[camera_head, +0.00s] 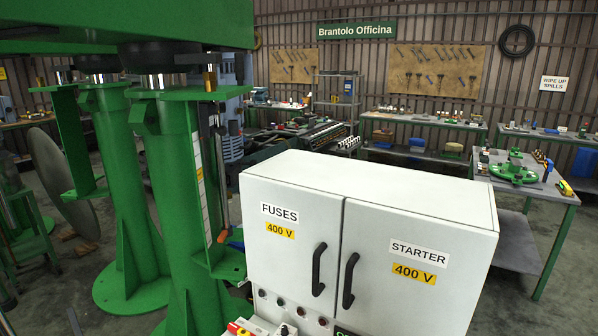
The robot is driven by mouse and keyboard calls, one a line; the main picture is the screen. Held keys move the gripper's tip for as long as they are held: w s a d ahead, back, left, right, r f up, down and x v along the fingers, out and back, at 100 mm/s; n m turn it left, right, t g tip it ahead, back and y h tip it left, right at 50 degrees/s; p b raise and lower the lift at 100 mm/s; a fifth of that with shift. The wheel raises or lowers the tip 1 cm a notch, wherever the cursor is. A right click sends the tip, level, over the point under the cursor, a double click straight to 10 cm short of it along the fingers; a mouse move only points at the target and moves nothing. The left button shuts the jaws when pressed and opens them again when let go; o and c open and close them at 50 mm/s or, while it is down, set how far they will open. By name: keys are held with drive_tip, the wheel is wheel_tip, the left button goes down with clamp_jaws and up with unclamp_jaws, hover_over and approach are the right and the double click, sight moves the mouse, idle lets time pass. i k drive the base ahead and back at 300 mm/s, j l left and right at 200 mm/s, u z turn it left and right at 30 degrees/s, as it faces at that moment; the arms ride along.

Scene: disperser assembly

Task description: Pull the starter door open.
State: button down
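A light grey cabinet stands in the front middle of the head view, with two doors side by side. The starter door (404,270) is the right one, with a white STARTER label and a yellow 400 V label. Its black handle (350,281) stands upright near its left edge. The fuses door (288,246) is on the left, with its own black handle (319,269) near its right edge. Both doors look shut, with a thin seam between them. My gripper is not in view.
Green machine columns (190,200) stand close on the cabinet's left. Below the doors is a panel with several knobs and buttons (280,302). A workbench (530,180) with green parts stands behind on the right. Floor shows right of the cabinet.

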sight(402, 274)
drive_tip(key=i+u, duration=0.1)
drive_tip(key=u, duration=0.3)
drive_tip(key=i+l+u, duration=0.1)
drive_tip(key=u, duration=0.3)
drive_tip(key=i+l+u, duration=0.1)
drive_tip(key=u, duration=0.35)
drive_tip(key=l, duration=0.1)
